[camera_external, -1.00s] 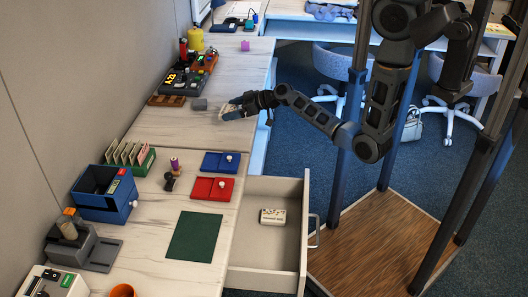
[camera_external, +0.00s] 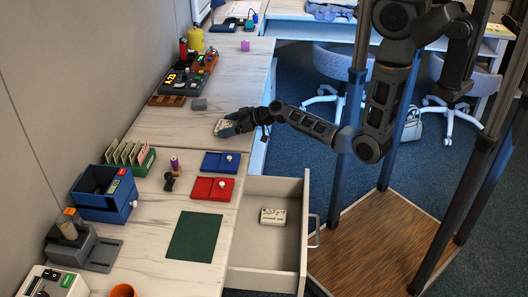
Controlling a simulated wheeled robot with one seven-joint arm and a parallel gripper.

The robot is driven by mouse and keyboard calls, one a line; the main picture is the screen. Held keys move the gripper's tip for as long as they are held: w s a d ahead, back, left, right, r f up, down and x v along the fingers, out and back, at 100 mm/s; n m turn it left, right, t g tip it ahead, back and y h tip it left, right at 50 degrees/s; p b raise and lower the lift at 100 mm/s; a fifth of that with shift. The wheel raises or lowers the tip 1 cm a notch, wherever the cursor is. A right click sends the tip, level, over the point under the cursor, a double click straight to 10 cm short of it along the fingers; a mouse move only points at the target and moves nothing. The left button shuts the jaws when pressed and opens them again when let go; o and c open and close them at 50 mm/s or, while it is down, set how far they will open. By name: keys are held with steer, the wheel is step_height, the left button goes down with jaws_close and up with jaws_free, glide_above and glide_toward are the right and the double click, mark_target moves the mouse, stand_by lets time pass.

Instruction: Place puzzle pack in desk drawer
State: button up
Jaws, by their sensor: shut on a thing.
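My gripper (camera_external: 228,125) is over the far desk section, near its right edge. It is shut on a small pale pack (camera_external: 221,129), which shows at the fingertips; its markings are too small to read. I cannot tell whether the pack touches the desk. The desk drawer (camera_external: 262,252) is pulled open at the lower middle, nearer the camera than my gripper. A white pack with small coloured marks (camera_external: 273,216) lies inside the drawer towards its far side. The rest of the drawer floor is bare.
A small grey block (camera_external: 199,104) sits beyond my gripper. A blue bin (camera_external: 105,192) stands by the wall.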

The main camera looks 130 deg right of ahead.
steer(key=o, duration=0.7)
steer(key=shift+f, duration=0.1)
steer(key=shift+o, duration=0.4)
steer(key=shift+p, duration=0.5)
steer(key=v, duration=0.2)
steer(key=b+v, duration=0.1)
steer(key=v, duration=0.4)
steer(key=shift+s+a+r+b, duration=0.15)
steer(key=shift+r+b, duration=0.2)
steer(key=shift+r, duration=0.2)
steer(key=w+a+f+n+t+y, duration=0.1)
steer(key=w+a+n, duration=0.15)
steer(key=a, duration=0.95)
steer(key=w+a+f+n+y, duration=0.1)
steer(key=w+a+y, duration=0.15)
steer(key=a, duration=0.85)
steer(key=s+a+r+n+t+y, duration=0.2)
steer(key=a+r, duration=0.5)
steer(key=a, duration=0.4)
steer(key=s+a+r+n+t+y, duration=0.2)
steer(key=s+a+r+n+y, duration=0.2)
steer(key=a+r, duration=0.4)
steer(key=a, duration=0.2)
steer(key=shift+s+a+r+t+y, duration=0.2)
steer(key=shift+s+a+t+y, duration=0.15)
steer(key=shift+a+t, duration=0.05)
